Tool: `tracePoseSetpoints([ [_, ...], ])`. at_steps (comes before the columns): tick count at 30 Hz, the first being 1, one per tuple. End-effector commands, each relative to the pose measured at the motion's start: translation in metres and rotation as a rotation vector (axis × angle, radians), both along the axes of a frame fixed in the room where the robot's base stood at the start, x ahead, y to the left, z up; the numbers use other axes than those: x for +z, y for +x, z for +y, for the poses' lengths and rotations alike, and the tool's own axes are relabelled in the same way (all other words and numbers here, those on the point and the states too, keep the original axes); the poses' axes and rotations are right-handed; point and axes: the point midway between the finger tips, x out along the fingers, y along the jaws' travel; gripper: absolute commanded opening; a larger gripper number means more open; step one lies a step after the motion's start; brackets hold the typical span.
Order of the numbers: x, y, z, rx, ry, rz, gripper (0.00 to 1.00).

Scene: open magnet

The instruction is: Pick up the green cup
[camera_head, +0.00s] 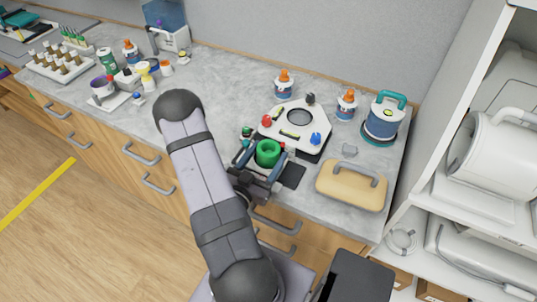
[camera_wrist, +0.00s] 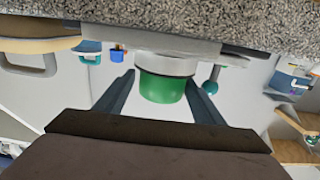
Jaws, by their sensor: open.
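The wrist view looks upside down, with the counter at the top. There the green cup (camera_wrist: 162,88) shows in the middle between the two fingertips of my gripper (camera_wrist: 161,78). The fingers are apart, with gaps visible on both sides of the cup. My jaws hide part of its lower side in the head view.
The white board (camera_head: 272,135) carries red, blue and green knobs close behind the cup. A beige block with a handle (camera_head: 352,186) lies to the right. Orange-capped bottles (camera_head: 284,85) and a teal-handled container (camera_head: 382,120) stand behind.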

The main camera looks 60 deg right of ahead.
Motion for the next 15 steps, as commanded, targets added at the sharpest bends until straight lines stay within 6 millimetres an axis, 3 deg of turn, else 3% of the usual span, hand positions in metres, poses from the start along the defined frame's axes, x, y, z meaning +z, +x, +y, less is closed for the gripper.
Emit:
tracePoseSetpoints([
  [8, 0.002, 0.000, -0.005, -0.002, -0.001, 0.000, 0.62],
  [15, 0.006, 0.001, -0.029, -0.005, -0.001, -0.002, 0.62],
])
